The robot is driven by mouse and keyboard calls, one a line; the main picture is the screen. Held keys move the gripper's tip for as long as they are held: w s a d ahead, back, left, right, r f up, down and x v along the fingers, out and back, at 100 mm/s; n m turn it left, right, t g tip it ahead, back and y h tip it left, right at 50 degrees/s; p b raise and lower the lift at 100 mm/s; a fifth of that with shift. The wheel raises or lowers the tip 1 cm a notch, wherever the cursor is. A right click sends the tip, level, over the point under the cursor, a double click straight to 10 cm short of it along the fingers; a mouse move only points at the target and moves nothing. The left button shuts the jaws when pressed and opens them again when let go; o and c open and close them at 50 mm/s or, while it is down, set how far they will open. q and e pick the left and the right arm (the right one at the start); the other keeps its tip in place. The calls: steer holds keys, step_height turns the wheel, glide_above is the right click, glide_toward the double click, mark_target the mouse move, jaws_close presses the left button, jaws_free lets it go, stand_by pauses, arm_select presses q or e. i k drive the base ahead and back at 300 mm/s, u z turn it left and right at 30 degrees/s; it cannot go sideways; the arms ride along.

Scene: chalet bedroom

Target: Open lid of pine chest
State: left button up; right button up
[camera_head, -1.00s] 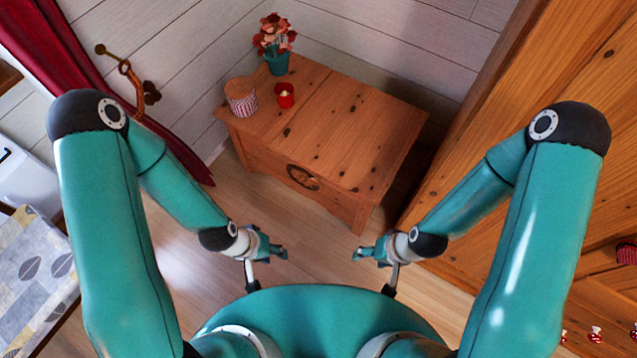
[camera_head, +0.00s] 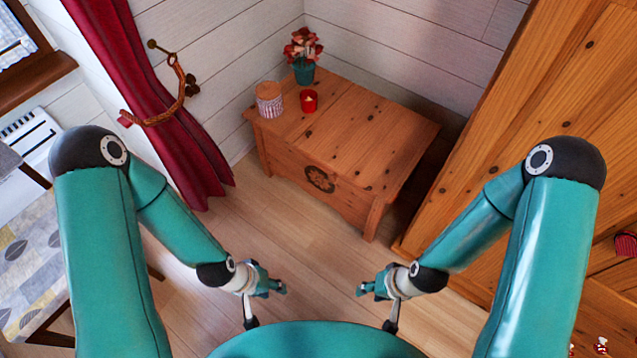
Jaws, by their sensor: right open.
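The pine chest (camera_head: 352,190) stands in the corner against the plank wall, with a dark round emblem on its front. Its lid (camera_head: 372,133) is closed. A potted red flower (camera_head: 304,72), a striped jar (camera_head: 269,101) and a red candle (camera_head: 308,101) stand on the lid's left part. My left gripper (camera_head: 281,287) is in front of the chest, low and apart from it; its jaw opening is too small to tell. My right gripper (camera_head: 362,288) is open and empty, also in front of the chest and apart from it.
A wooden wardrobe (camera_head: 530,130) stands to the right of the chest. A red curtain (camera_head: 150,100) with a rope tieback (camera_head: 178,95) hangs at left. A patterned bed or bench (camera_head: 32,265) is at far left. The wooden floor (camera_head: 300,235) before the chest is clear.

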mark_target(369, 141)
steer(key=z, duration=0.2)
steer(key=i, duration=0.2)
steer(key=u, duration=2.85)
steer(key=i, duration=0.8)
steer(key=z, duration=2.85)
steer(key=i, duration=0.5)
steer(key=u, duration=0.25)
